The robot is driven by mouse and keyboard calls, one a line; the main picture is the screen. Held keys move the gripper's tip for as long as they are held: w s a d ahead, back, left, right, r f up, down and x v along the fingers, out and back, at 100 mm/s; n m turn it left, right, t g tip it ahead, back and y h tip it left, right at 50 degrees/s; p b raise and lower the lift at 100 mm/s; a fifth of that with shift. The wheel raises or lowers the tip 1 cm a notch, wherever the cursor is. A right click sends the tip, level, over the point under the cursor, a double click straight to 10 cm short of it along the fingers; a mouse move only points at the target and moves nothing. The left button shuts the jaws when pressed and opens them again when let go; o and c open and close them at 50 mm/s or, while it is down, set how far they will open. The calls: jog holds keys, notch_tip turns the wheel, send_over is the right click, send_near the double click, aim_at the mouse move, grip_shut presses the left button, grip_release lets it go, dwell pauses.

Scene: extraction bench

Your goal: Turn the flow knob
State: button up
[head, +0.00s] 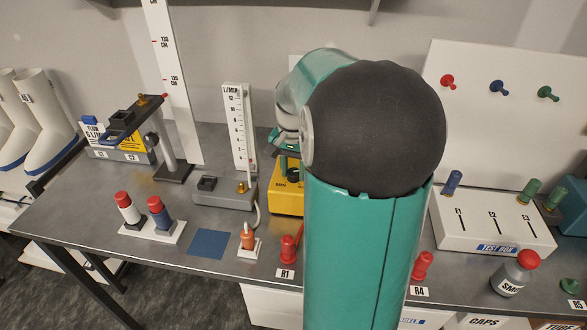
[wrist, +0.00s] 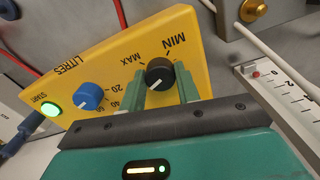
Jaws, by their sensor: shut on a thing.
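The flow knob (wrist: 159,72) is a black round knob with a white pointer line, between the MAX and MIN marks on a yellow pump box (wrist: 115,62). The pointer is toward the lower left in the wrist view. My gripper (wrist: 166,77) has its two green fingers on either side of the knob and is shut on it.
On the same box are a blue LITRES knob (wrist: 89,96) and a lit green START button (wrist: 53,110), left of my fingers. A flow meter scale (wrist: 285,90) stands close on the right.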

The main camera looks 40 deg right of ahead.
aim_at(294, 172)
jog(key=shift+n, duration=1.4)
jog(key=o, duration=1)
jog(key=shift+r, duration=0.15)
notch_tip(294, 172, up, 14)
jog(key=shift+f, duration=0.15)
